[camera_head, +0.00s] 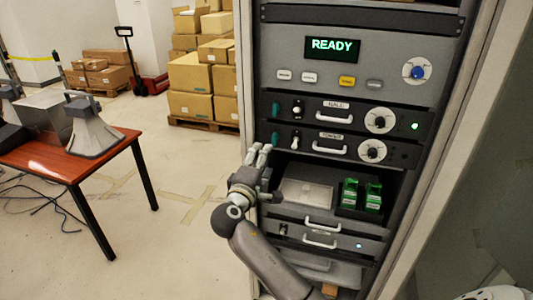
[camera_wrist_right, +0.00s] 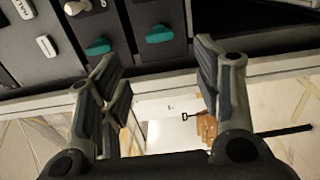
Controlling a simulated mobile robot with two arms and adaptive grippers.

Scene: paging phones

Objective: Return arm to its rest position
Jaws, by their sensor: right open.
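My right arm comes up from the bottom middle of the head view. Its gripper (camera_head: 259,152) is in front of the left edge of the equipment rack, beside the lower labelled unit (camera_head: 330,145). In the right wrist view the gripper (camera_wrist_right: 162,78) has its fingers spread apart with nothing between them. Two teal switches (camera_wrist_right: 98,47) (camera_wrist_right: 160,34) lie just beyond the fingers there, apart from them. My left gripper is not in view.
The rack (camera_head: 370,30) has a display (camera_head: 332,48) reading READY, several buttons, knobs (camera_head: 380,120) and handles. Green modules (camera_head: 350,193) sit in an open bay. At left, a table (camera_head: 50,160) holds a grey horn (camera_head: 90,130). Boxes (camera_head: 190,75) stand behind; floor between is open.

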